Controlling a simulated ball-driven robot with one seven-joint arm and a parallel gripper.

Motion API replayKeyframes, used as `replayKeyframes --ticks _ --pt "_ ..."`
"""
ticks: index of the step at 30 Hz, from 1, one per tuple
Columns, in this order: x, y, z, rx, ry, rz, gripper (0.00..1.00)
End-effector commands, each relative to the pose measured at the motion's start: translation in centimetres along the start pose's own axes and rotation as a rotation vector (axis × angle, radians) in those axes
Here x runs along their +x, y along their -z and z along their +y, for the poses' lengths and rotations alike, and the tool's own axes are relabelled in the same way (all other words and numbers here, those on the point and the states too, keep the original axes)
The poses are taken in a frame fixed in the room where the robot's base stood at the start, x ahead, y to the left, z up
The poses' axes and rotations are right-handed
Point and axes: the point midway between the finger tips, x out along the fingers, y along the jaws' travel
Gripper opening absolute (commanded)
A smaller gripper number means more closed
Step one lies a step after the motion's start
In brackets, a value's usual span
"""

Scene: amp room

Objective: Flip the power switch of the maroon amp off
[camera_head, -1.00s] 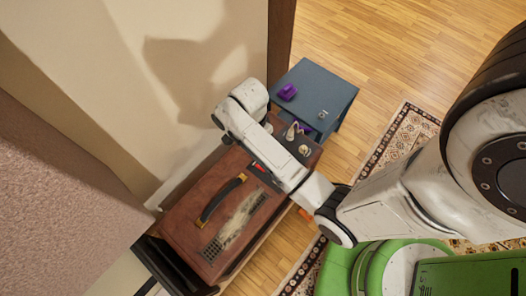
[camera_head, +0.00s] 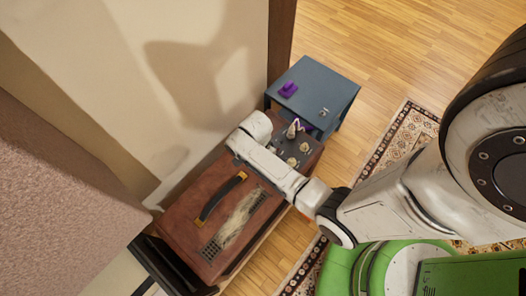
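The maroon amp (camera_head: 183,228) lies below my arm, its worn brown-red top facing up. A dark handle with yellow ends (camera_head: 222,199) and a worn pale patch with a grille are on that top. Its dark control panel (camera_head: 311,151) at the far end carries several pale knobs (camera_head: 292,162) and a small upright pale piece (camera_head: 292,130). I cannot make out the power switch.
A blue-grey cabinet (camera_head: 335,82) with a purple object (camera_head: 288,90) on it stands beyond the amp. A beige wall (camera_head: 205,60) runs close along the amp's left. A patterned rug (camera_head: 408,135) and wooden floor lie to the right. The amp rests on a dark stand.

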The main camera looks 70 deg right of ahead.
Motion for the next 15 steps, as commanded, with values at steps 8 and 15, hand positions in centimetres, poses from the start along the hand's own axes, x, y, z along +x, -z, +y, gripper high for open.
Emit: replayKeyframes --ticks 8,15 --pt "0.32 0.00 0.00 0.000 0.000 0.000 0.00" --pt "0.82 -0.04 0.18 -0.001 0.000 0.000 0.00"
